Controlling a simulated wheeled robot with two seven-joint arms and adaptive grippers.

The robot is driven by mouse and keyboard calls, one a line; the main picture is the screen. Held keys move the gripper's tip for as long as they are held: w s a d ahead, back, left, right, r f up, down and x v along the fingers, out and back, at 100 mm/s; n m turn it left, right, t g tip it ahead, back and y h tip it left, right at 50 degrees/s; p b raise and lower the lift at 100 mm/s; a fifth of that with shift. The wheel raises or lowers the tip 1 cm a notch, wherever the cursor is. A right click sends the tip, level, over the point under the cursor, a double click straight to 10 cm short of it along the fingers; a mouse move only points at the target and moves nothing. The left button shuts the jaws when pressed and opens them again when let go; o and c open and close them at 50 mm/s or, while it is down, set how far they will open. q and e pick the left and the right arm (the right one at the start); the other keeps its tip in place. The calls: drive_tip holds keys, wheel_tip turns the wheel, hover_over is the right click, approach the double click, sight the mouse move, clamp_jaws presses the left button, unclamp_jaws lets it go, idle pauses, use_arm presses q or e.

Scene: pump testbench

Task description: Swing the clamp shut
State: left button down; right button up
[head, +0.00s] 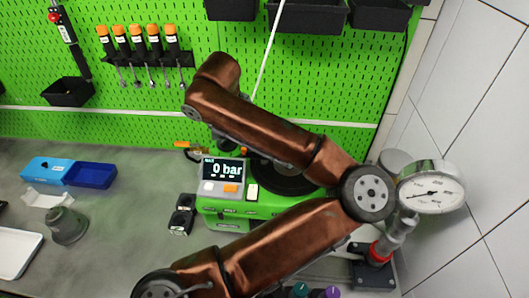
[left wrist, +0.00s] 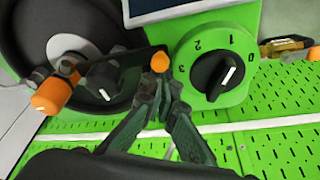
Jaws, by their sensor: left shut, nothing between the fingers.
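The clamp shows in the left wrist view: a dark arm with an orange tip (left wrist: 159,62), and an orange-capped handle (left wrist: 54,94) to the left. A black knob (left wrist: 103,79) sits between them, in front of a dark round part (left wrist: 35,30). My left gripper (left wrist: 157,90) is shut, its fingertips right beside the orange tip. I cannot tell whether they touch it. In the head view my left arm crosses the green pump testbench (head: 228,207), hiding the clamp and most of the gripper. My right gripper is not in view.
The testbench has a display (head: 223,170) reading 0 bar and a rotary dial (left wrist: 212,75) marked 0 to 3. A pressure gauge (head: 431,188) stands at the right near the tiled wall. A blue box (head: 90,176) and grey cup (head: 67,226) are at the left.

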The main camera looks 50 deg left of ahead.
use_arm(q)
drive_tip(key=shift+w+r, duration=0.1)
drive_tip(key=shift+r, duration=0.05)
drive_tip(key=shift+w+a+r, duration=0.15)
drive_tip(key=shift+w+r, duration=0.05)
drive_tip(key=shift+r, duration=0.15)
wheel_tip(320, 180, up, 8)
drive_tip(key=p, duration=0.3)
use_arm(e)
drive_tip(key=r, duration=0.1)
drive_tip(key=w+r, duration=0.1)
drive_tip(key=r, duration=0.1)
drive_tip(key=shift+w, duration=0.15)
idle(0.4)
use_arm(q)
drive_tip(key=shift+s, duration=0.1)
idle(0.5)
